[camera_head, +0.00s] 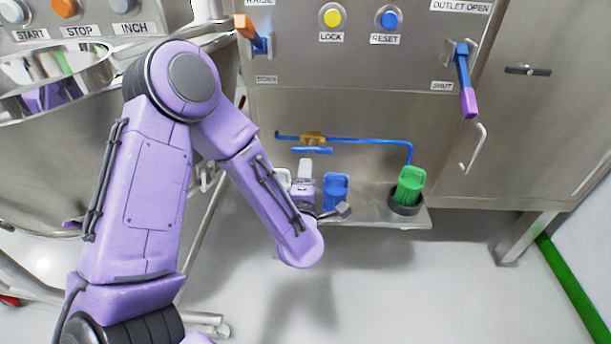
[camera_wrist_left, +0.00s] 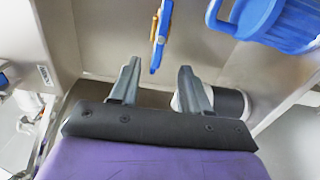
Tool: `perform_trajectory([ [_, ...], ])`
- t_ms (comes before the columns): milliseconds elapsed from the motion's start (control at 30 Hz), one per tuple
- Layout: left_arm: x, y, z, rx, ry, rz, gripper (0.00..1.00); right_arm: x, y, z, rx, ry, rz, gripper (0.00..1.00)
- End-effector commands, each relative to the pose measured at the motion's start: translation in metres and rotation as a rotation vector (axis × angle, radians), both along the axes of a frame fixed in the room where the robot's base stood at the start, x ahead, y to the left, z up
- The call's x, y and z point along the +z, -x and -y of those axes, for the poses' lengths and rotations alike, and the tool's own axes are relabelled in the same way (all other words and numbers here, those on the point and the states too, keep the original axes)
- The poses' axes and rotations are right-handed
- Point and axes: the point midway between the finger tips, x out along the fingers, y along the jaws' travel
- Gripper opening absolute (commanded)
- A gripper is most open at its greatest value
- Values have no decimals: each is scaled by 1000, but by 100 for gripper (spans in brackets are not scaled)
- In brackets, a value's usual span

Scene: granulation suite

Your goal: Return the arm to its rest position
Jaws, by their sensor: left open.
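My left arm (camera_head: 140,190), purple, comes in from the left in the head view, bends at a high elbow and reaches down to the small steel shelf. My left gripper (camera_head: 326,211) is at the shelf's left part, close to the blue cup (camera_head: 336,190), and partly hidden behind my own wrist. In the left wrist view the two grey fingers (camera_wrist_left: 158,85) stand apart with nothing held between them. The blue cup (camera_wrist_left: 255,18) shows at the upper right there. I cannot tell whether a finger touches anything. My right gripper is out of view.
The shelf (camera_head: 376,218) also holds a green cup (camera_head: 411,185) in a dark ring holder. A blue pipe (camera_head: 370,141) with an orange valve runs above. A steel bowl (camera_head: 60,85) stands left. The panel carries levers, including the outlet lever (camera_head: 465,80). Floor in front is clear.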

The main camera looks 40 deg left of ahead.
Motion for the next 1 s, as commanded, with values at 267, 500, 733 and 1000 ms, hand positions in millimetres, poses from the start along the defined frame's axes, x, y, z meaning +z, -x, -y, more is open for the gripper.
perform_trajectory([
  [267, 0, 0, 0, 0, 1, 1, 46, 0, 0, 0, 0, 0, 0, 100],
  [500, -1, 0, 1, -6, -16, -13, 46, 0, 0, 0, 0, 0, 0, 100],
  [733, -108, 29, 34, -324, -407, -621, 46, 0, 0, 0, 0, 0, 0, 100],
  [1000, -251, 169, 33, -692, -652, -1274, 46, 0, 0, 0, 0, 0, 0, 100],
])
